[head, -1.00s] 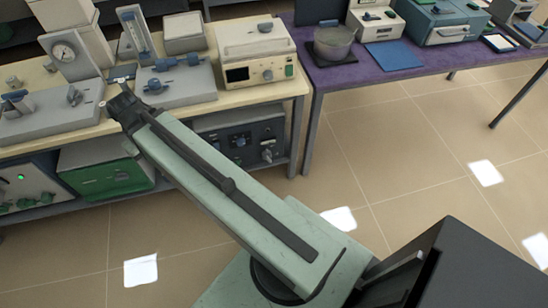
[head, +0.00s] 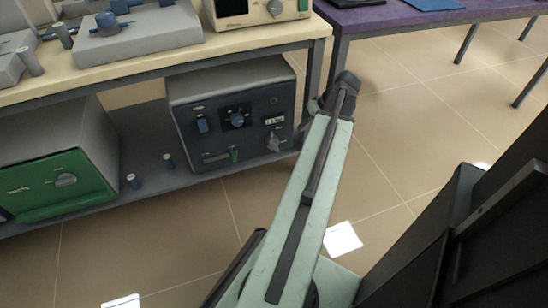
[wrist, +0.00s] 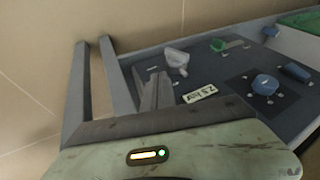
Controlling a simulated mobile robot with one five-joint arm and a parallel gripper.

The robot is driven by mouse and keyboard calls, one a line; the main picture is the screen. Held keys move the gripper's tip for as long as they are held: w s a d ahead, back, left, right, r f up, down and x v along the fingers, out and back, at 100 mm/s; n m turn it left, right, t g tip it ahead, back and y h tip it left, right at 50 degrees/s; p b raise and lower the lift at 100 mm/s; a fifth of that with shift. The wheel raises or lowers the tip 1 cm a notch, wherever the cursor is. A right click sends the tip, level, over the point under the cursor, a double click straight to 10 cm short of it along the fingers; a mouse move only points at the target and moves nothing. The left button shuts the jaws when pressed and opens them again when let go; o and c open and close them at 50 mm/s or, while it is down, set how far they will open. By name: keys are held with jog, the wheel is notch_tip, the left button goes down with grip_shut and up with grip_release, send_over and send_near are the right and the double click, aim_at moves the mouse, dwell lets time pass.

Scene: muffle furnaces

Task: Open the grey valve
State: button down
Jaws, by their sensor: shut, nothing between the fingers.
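The grey valve (head: 272,141) is a small pale grey handle on the dark front panel of a box on the lower shelf. In the wrist view, which shows the panel upside down, the grey valve (wrist: 176,60) stands just right of my fingertips. My gripper (wrist: 154,73) is shut and empty, with a visible gap to the valve. In the head view the dark end of my arm is right of the box, by the table leg, and the fingertips cannot be made out.
The panel also bears a blue knob (head: 237,117), a blue switch (head: 202,125) and a green handle (head: 234,156). A table leg (head: 312,82) stands close to my wrist. A green-fronted box (head: 62,184) is at left.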

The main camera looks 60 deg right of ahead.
aim_at(274, 146)
jog(key=a+b+x, duration=0.1)
jog(key=b+x, duration=0.9)
jog(key=x, duration=0.2)
jog(key=shift+w+a+f, duration=0.2)
jog(key=shift+w+a, duration=0.1)
jog(key=shift+a, duration=0.1)
jog(key=shift+w+a+f+b, duration=0.1)
jog(key=shift+a+f+b, duration=0.05)
jog(key=shift+f+b, duration=0.75)
jog(key=shift+r, duration=0.1)
